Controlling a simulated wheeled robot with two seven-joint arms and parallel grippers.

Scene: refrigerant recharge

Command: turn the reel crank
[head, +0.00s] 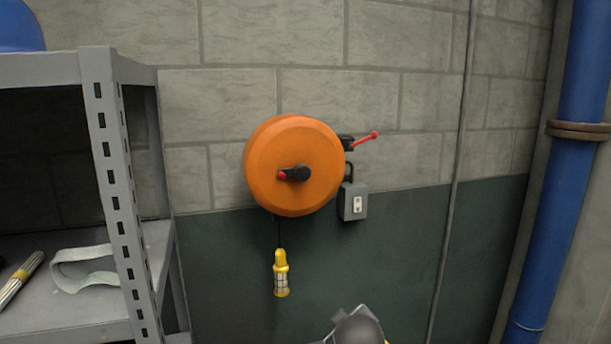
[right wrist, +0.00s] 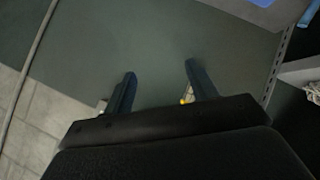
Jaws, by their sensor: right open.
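The orange reel (head: 295,140) is mounted on the block wall, near the middle of the head view. Its crank (head: 299,173) sits at the centre of its face, a short dark piece with a red knob (head: 283,175) pointing left. A red-tipped lever (head: 364,139) sticks out at the reel's upper right. A yellow caged lamp (head: 281,274) hangs on a cord below the reel. My right gripper (right wrist: 160,68) is open, with nothing between its two dark fingers. A dark rounded part of my right arm shows at the bottom of the head view, below the reel. My left gripper is not in view.
A grey socket box (head: 353,202) is on the wall just right of the reel. A metal shelf (head: 125,180) stands at the left. A thin conduit (head: 455,170) and a blue pipe (head: 560,180) run vertically at the right. The wall below the reel is clear apart from the lamp.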

